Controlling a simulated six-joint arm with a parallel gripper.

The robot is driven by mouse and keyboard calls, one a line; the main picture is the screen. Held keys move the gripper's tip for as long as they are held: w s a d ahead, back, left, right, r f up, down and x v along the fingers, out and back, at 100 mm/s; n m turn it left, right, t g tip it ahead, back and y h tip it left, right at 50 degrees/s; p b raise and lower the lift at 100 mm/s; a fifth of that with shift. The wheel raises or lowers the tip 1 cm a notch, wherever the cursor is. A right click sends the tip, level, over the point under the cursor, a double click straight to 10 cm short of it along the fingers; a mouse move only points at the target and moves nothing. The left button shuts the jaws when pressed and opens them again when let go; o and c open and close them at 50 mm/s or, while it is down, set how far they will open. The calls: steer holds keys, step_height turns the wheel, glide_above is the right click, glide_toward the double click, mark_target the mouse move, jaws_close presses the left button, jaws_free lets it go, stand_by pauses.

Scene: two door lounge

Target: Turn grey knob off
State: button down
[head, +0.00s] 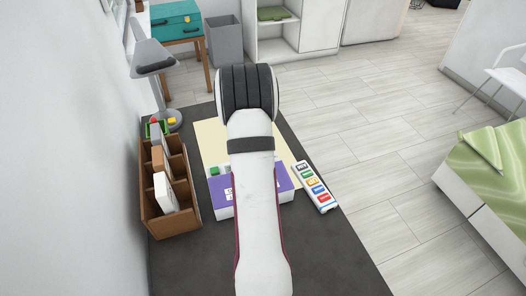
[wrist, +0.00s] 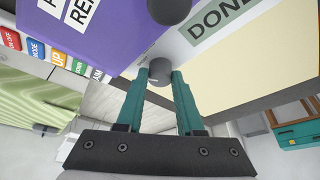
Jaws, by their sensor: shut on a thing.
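In the wrist view, my gripper (wrist: 158,82) has two teal fingers, shut on a small dark grey knob (wrist: 159,68). The fingertips touch it on either side. The knob is beside the purple panel (wrist: 110,30) and the grey strip marked DONE. Its pointer or on/off mark cannot be made out. In the head view my arm covers the gripper and the knob; only parts of the purple and white box (head: 222,205) show on both sides of the arm.
A second dark round part (wrist: 168,8) is close above the fingertips in the wrist view. A strip with coloured buttons (head: 316,187) lies right of the box. A brown organizer (head: 178,222) stands left, near a grey lamp (head: 151,58). The dark tabletop (head: 335,262) is clear at the front right.

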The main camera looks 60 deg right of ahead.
steer(key=n+t, duration=0.1)
steer(key=n, duration=0.3)
steer(key=n+t, duration=0.1)
steer(key=n, duration=0.1)
steer(key=shift+s+d+t, duration=0.1)
steer(key=shift+s+t, duration=0.15)
steer(key=shift+t, duration=0.05)
steer(key=n, duration=0.3)
steer(key=n+t+y, duration=0.1)
steer(key=n, duration=0.1)
steer(key=shift+s+d+n+t+y, duration=0.1)
steer(key=shift+s+n+t+y, duration=0.05)
steer(key=shift+n+t+y, duration=0.2)
steer(key=shift+n, duration=0.25)
steer(key=c, duration=0.8)
jaws_free()
